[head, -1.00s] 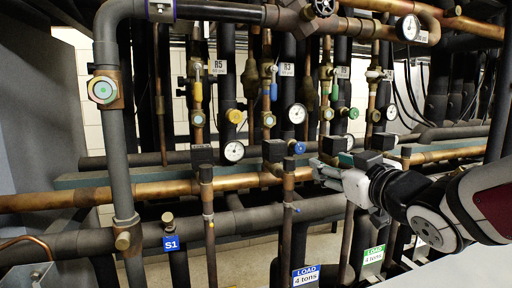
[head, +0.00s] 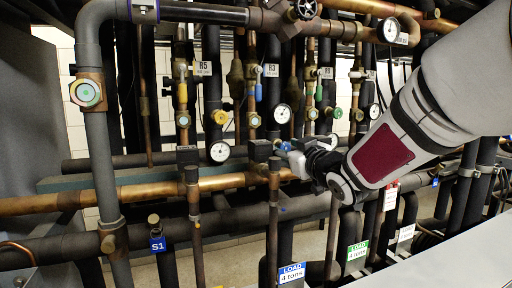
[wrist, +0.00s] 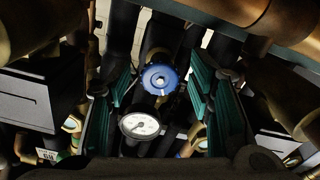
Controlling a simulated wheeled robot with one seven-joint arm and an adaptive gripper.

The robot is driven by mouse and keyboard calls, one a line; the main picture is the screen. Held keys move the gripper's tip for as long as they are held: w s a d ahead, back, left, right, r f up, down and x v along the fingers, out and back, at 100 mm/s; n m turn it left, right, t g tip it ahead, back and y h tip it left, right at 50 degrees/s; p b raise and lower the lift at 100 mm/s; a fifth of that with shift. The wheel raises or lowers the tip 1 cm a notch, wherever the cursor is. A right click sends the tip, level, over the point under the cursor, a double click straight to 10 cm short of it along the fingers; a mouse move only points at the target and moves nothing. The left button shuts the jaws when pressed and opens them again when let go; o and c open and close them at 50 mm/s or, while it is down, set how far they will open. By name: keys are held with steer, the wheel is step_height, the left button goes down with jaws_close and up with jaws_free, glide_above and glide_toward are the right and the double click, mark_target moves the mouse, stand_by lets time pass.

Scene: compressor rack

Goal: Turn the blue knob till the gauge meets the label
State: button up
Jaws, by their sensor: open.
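The blue knob (wrist: 163,78) is centred in the wrist view, between the teal-padded fingers of my open gripper (wrist: 160,92). It is ahead of the fingers; contact cannot be confirmed. A white round gauge (wrist: 139,125) sits just below and left of it, its scale too small to read. In the head view my gripper (head: 287,158) is at the pipes below a gauge (head: 283,113), and only a bit of blue knob (head: 285,146) shows. A blue-topped LOAD 4 tons label (head: 292,274) hangs low on a pipe; a green-topped one (head: 357,250) hangs to its right.
Dark block-shaped valve bodies flank the fingers in the wrist view, left (wrist: 40,98) and right (wrist: 284,140). A copper pipe (head: 140,190) crosses in front. A yellow knob (head: 220,117) and a green knob (head: 334,112) stand either side. Pipes crowd the space.

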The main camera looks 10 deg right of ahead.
steer(key=shift+w+a, duration=0.15)
steer(key=shift+w, duration=0.55)
steer(key=shift+c, duration=0.6)
jaws_close()
steer(key=shift+m, duration=0.3)
steer(key=shift+m+p, duration=0.6)
steer(key=shift+m, duration=2)
